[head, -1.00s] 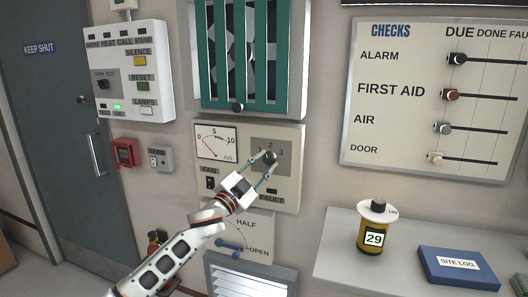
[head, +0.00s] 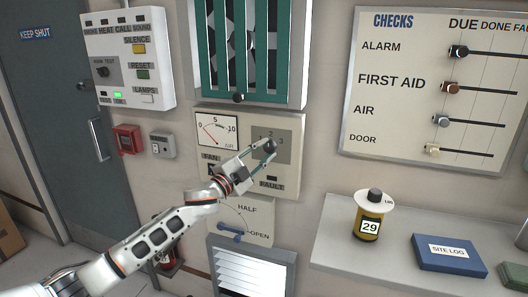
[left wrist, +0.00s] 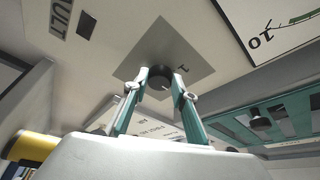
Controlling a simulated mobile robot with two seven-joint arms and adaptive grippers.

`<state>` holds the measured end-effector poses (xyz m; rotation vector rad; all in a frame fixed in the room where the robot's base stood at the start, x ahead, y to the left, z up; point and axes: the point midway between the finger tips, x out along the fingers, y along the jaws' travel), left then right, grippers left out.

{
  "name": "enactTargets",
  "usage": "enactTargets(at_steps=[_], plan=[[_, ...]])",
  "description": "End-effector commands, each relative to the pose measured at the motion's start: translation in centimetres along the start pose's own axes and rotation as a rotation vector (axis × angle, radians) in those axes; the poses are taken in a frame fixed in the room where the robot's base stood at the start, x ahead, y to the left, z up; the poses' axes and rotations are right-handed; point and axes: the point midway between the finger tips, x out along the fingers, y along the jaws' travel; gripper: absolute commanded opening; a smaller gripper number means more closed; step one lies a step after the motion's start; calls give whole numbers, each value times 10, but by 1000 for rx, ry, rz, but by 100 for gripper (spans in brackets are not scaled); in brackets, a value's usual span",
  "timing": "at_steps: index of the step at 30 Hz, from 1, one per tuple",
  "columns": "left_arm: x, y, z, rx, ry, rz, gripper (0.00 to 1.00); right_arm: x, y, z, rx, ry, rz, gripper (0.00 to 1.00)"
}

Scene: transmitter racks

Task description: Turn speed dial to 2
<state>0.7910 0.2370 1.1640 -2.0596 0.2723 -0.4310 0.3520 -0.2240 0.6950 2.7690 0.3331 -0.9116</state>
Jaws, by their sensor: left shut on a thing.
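The speed dial (head: 270,146) is a dark round knob on a grey square plate (head: 285,152) of the cream fan panel. Small numbers 1, 2 and 3 stand above it. My left gripper (head: 264,149) reaches it from the lower left, its green fingers shut on the knob's sides. In the left wrist view the knob (left wrist: 160,76) sits between the two fingertips (left wrist: 160,84), with a number 1 beside it. I cannot tell which number the dial points to. The air gauge (head: 217,130) is left of the dial, its needle near the low end. My right gripper is not in view.
A green-barred fan guard (head: 240,100) is above the panel. A blue lever (head: 230,232) and louvres (head: 250,268) are below. At right, a shelf (head: 330,240) bears a yellow canister (head: 367,230) and a blue site log (head: 447,255). A checks board (head: 400,110) hangs above it.

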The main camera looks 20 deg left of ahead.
Motion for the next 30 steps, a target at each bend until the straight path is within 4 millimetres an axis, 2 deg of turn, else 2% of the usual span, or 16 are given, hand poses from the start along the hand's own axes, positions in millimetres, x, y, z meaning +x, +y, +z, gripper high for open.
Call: enactTargets(at_steps=[2, 3, 4, 17, 23, 30], plan=[[0, 2, 0, -1, -1, 2, 5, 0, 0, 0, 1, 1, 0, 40], [0, 2, 0, -1, -1, 2, 34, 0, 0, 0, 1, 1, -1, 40], [0, 2, 0, -1, -1, 2, 42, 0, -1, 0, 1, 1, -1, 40], [-4, 1, 0, -1, 0, 1, 43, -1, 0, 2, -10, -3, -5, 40], [-32, 2, 1, -1, -1, 3, 43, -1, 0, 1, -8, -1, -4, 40], [-78, 2, 0, 0, -1, 3, 43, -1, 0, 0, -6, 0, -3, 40]])
